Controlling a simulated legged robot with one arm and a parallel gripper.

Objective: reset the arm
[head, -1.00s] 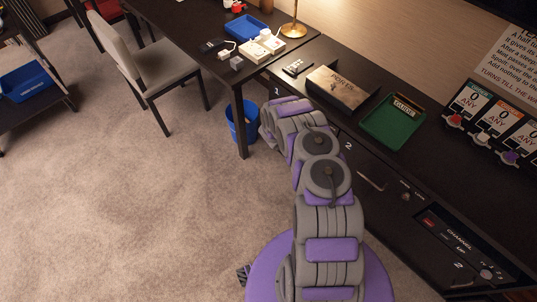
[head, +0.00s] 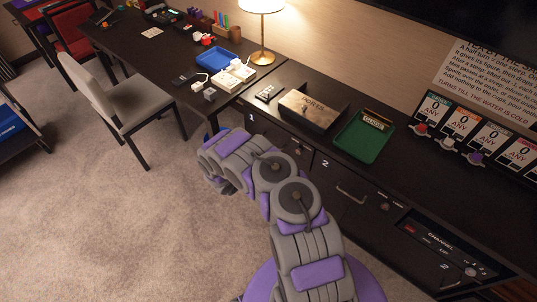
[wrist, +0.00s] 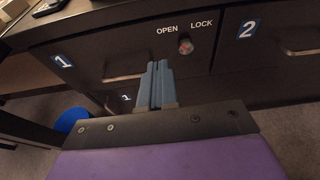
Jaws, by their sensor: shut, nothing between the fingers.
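My arm is purple and grey and reaches forward from the bottom of the head view. My gripper (wrist: 156,84) shows in the wrist view as two blue-grey fingers pressed together, with nothing between them. It points toward the dark drawer fronts of the cabinet (head: 385,192), apart from any object that I can make out. Behind the fingertips are a drawer marked 1 (wrist: 85,62), and an OPEN/LOCK knob (wrist: 185,45). A drawer marked 2 (wrist: 285,40) is at the right. In the head view, the fingers are hidden behind my own arm.
On the cabinet top are a wooden box (head: 313,108), a green tray (head: 360,138) and score cards with knobs (head: 470,135). A desk (head: 150,60) holds a blue tray (head: 216,58) and a lamp (head: 262,30). A grey chair (head: 125,95) stands left. Carpet (head: 110,220) is open at left.

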